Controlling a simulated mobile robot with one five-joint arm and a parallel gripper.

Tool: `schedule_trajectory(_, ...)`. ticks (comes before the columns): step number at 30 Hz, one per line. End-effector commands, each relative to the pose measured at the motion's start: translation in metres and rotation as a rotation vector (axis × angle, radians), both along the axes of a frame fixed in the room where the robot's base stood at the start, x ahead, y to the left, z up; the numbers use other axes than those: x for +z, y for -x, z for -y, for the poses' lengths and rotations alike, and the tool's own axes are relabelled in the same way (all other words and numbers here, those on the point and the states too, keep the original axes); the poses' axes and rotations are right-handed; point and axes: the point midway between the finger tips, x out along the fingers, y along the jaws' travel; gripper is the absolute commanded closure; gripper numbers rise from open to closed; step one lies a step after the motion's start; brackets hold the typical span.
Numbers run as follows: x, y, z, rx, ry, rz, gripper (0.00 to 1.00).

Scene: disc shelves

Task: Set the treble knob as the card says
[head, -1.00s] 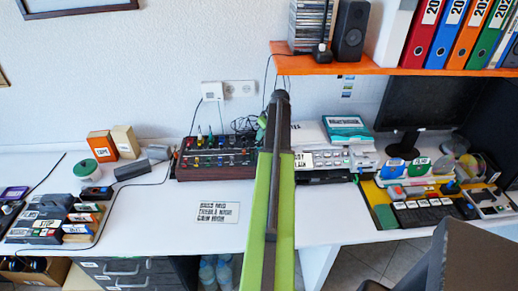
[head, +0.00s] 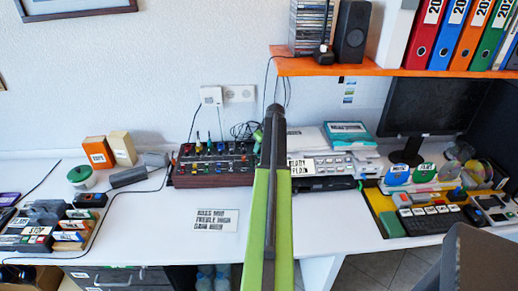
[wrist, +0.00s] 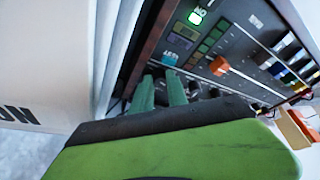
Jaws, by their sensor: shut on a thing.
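The mixer (head: 212,166), a dark panel with wooden sides and coloured knobs, stands at the back of the white desk in the head view. A white card (head: 216,219) with three lines of black print lies on the desk in front of it; the lines seem to begin BASS, TREBLE and GAIN, but the settings are too small to read surely. In the wrist view, the two green fingers of my gripper (wrist: 160,90) reach the panel (wrist: 235,50). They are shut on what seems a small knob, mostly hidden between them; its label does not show.
A white device (head: 335,165) is right of the mixer. An orange shelf (head: 400,68) hangs above. The desk around the card is clear.

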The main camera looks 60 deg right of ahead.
Motion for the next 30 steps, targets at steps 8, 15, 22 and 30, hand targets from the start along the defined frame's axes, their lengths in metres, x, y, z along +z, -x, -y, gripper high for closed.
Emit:
schedule_trajectory(8,-0.0007,-0.0002,-0.001,-0.038,-0.011,-0.002,1.0)
schedule_trajectory(15,-0.0006,-0.0004,-0.0019,-0.186,-0.01,-0.001,1.0)
schedule_trajectory(22,-0.0004,-0.0018,-0.0023,-0.398,-0.008,0.002,1.0)
schedule_trajectory(30,-0.0002,-0.0035,-0.0022,-0.654,-0.006,0.004,1.0)
